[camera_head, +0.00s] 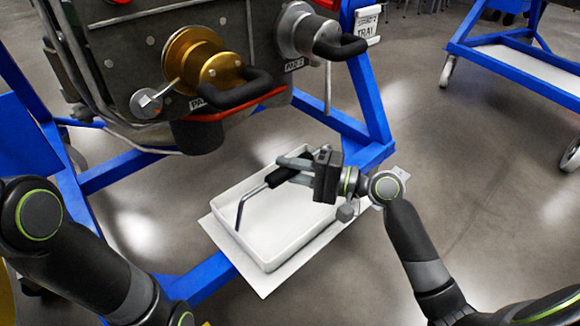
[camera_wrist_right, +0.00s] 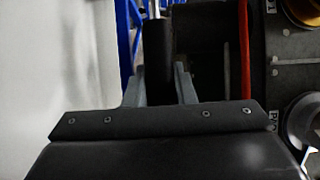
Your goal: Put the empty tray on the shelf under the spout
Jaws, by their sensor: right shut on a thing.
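The white tray (camera_head: 285,222) is shallow and looks empty, with a bent metal rod and a black grip above it that look like its handle. My right gripper (camera_head: 293,170) is shut on this black grip; the wrist view shows the grip (camera_wrist_right: 158,50) between two grey fingers. The tray lies over the flat white shelf (camera_head: 248,268) on the blue stand; I cannot tell whether they touch. A short dark cylinder (camera_head: 199,137), probably the spout, sticks down from the machine, up and left of the tray. My left arm shows at lower left; its gripper is out of view.
The turbine housing (camera_head: 150,60) with a brass port (camera_head: 203,62) and a grey port (camera_head: 308,32) hangs above the shelf. Blue stand beams (camera_head: 368,95) flank the tray. Another blue stand (camera_head: 510,60) is at upper right. The floor (camera_head: 465,170) on the right is clear.

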